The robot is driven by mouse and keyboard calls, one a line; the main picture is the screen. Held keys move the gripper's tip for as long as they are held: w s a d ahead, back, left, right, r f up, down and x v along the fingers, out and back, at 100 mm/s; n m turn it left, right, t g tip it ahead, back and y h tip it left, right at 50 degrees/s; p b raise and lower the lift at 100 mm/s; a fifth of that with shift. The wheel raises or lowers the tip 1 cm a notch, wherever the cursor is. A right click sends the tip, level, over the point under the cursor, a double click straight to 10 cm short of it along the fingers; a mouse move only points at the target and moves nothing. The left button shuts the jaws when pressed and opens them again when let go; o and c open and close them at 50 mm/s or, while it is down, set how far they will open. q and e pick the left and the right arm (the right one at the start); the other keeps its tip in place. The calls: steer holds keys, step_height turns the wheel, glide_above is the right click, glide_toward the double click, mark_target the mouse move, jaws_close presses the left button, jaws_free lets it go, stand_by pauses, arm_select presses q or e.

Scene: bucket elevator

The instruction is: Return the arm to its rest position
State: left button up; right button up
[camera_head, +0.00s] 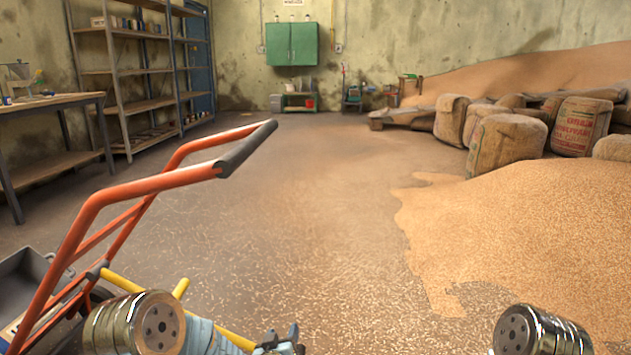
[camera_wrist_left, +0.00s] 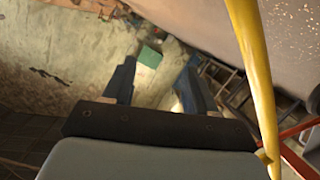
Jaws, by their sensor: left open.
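My left gripper (camera_head: 281,340) is low in the head view, at the bottom centre, with small blue fingers. In the left wrist view its two blue fingers (camera_wrist_left: 157,80) stand apart with nothing between them. My left arm comes in from the bottom left, a metallic joint and a pale blue link showing. A yellow bar (camera_head: 125,283) runs close beside this arm and partly behind it. The yellow bar (camera_wrist_left: 256,75) also passes close to the right of the fingers in the wrist view. Only a metallic joint of my right arm shows at the bottom right; its gripper is out of frame.
An orange tubular handle (camera_head: 150,184) with a dark grip rises at the left, near my left arm. A grain pile (camera_head: 530,230) covers the floor at right, with sacks (camera_head: 507,142) behind. A shelf (camera_head: 125,75) and workbench (camera_head: 50,101) stand left. The middle floor is open.

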arm_select(q)
steer(key=s+a+f+g+h, duration=0.1)
steer(key=s+a+f+g, duration=0.2)
steer(key=s+f+g, duration=0.9)
steer(key=s+f, duration=0.2)
steer(key=s, duration=0.4)
steer(key=s+f+m+g+h, duration=0.1)
steer(key=s+f, duration=0.2)
steer(key=s, duration=0.5)
steer(key=s+f+g, duration=0.1)
steer(key=s+f, duration=0.2)
steer(key=s, duration=0.4)
step_height(320, 180, up, 17)
steer(key=p, duration=1.6)
steer(key=shift+s+h+p, duration=0.25)
steer(key=shift+h+p, duration=0.15)
